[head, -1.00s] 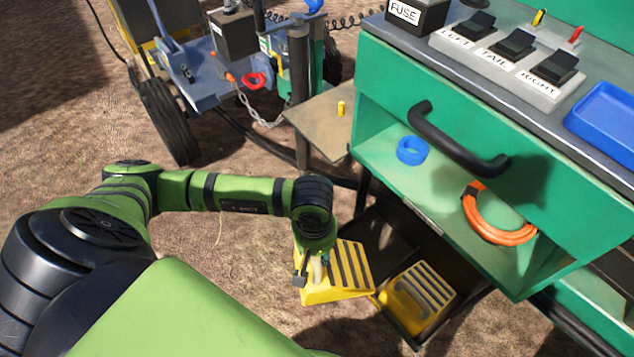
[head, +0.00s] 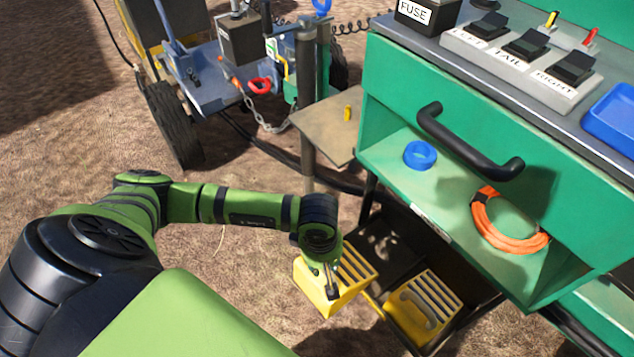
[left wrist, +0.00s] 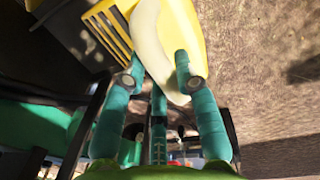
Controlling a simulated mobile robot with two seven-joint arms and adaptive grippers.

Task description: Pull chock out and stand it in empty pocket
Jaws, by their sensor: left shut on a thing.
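A yellow chock (head: 312,286) with dark slots hangs in my left gripper (head: 331,284), in front of the dark rack (head: 366,306) under the green cabinet. In the left wrist view the left gripper (left wrist: 160,80) has its two fingers around the chock's pale curved handle (left wrist: 150,45), and the yellow chock body (left wrist: 188,28) lies beyond. The chock looks tilted and outside the rack. An empty dark pocket (head: 385,238) shows behind and right of it. A second yellow chock (head: 428,305) sits in the right, nearer pocket. My right gripper is out of view.
The green cabinet (head: 395,165) with a black handle (head: 470,145) overhangs the rack. Its shelf holds blue tape (head: 420,155) and an orange coil (head: 505,228). A small side table (head: 325,125) and a trailer hitch stand behind. Dirt ground at left is open.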

